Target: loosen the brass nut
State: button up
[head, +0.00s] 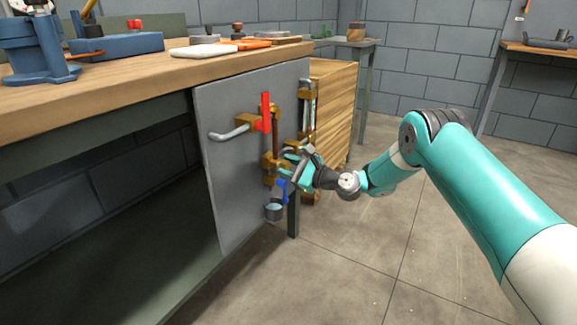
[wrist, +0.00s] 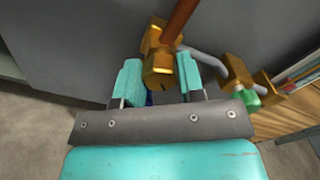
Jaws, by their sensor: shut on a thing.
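The brass nut (wrist: 161,72) shows in the wrist view as a hexagonal brass piece at the lower end of a copper pipe (wrist: 180,20). My gripper (wrist: 160,72) has one teal finger on each side of it and is shut on it. In the head view my gripper (head: 297,158) reaches in from the right to the lower brass fittings (head: 269,165) on the grey panel. It hides part of them there, and I cannot pick out the nut in that view.
A red-handled valve (head: 265,112) and a grey bent pipe (head: 228,134) sit above. A blue handle (head: 282,187) and a small grey cup (head: 273,211) are below. The grey panel (head: 225,180) stands behind, a wooden cabinet (head: 335,110) to the right. The floor at right is clear.

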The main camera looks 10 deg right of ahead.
jog(key=n, duration=0.4)
jog(key=shift+n, duration=0.3)
jog(key=n, duration=0.3)
jog(key=shift+f+n+b, duration=0.15)
jog(key=shift+n+b, duration=0.15)
jog(key=shift+b, duration=0.1)
jog(key=n+b, duration=0.1)
jog(key=n, duration=0.2)
jog(key=shift+d+n, duration=0.1)
jog(key=shift+n, duration=0.2)
jog(key=n+b, duration=0.1)
jog(key=n, duration=0.2)
jog(key=shift+f+n, duration=0.1)
jog(key=shift+n, duration=0.2)
jog(key=n+b, duration=0.3)
jog(key=n, duration=0.2)
jog(key=shift+f, duration=0.1)
jog(key=n+b, duration=0.3)
jog(key=n, duration=0.1)
jog(key=shift+n+b, duration=0.65)
jog(key=shift+n, duration=0.15)
